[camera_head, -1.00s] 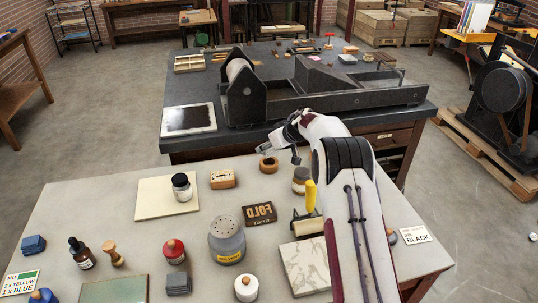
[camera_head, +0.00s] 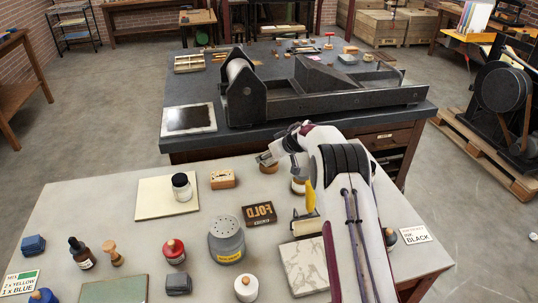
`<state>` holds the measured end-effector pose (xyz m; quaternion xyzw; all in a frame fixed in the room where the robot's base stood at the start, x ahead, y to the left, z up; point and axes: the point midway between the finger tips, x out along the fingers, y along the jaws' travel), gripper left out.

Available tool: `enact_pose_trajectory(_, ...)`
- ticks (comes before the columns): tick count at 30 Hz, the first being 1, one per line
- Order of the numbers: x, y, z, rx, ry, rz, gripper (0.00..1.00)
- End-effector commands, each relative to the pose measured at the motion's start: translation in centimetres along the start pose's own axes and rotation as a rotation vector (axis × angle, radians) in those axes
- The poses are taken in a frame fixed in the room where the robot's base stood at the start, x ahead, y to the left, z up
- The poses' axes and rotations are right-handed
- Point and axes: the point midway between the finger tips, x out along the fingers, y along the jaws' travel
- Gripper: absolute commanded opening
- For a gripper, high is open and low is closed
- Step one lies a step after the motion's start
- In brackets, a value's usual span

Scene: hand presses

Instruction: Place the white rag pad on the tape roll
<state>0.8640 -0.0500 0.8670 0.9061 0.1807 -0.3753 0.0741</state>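The tape roll (camera_head: 268,168) is a brown ring standing near the table's back edge, right of a tan block. My gripper (camera_head: 266,158) is right at the tape roll, over its top in the picture, and hides part of it. I cannot tell whether they touch. The fingers are small and partly hidden by my wrist, and I see nothing held. The rag pad stands far from my gripper.
A red pad (camera_head: 173,251), a grey shaker can (camera_head: 227,241) and a grey block (camera_head: 178,284) stand around the rag pad. A marble slab (camera_head: 304,265) lies to its right. The tan block (camera_head: 222,179) and a FOLD plate (camera_head: 259,213) are near the tape roll.

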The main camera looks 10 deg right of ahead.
Motion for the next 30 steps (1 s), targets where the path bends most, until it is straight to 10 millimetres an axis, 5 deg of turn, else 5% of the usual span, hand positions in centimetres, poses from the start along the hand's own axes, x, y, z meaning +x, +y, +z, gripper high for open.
enact_pose_trajectory(17,-0.5,0.0,-0.3,-0.001,0.001,0.001,0.59)
enact_pose_trajectory(30,-3.5,0.0,-0.2,0.001,0.000,0.001,0.59)
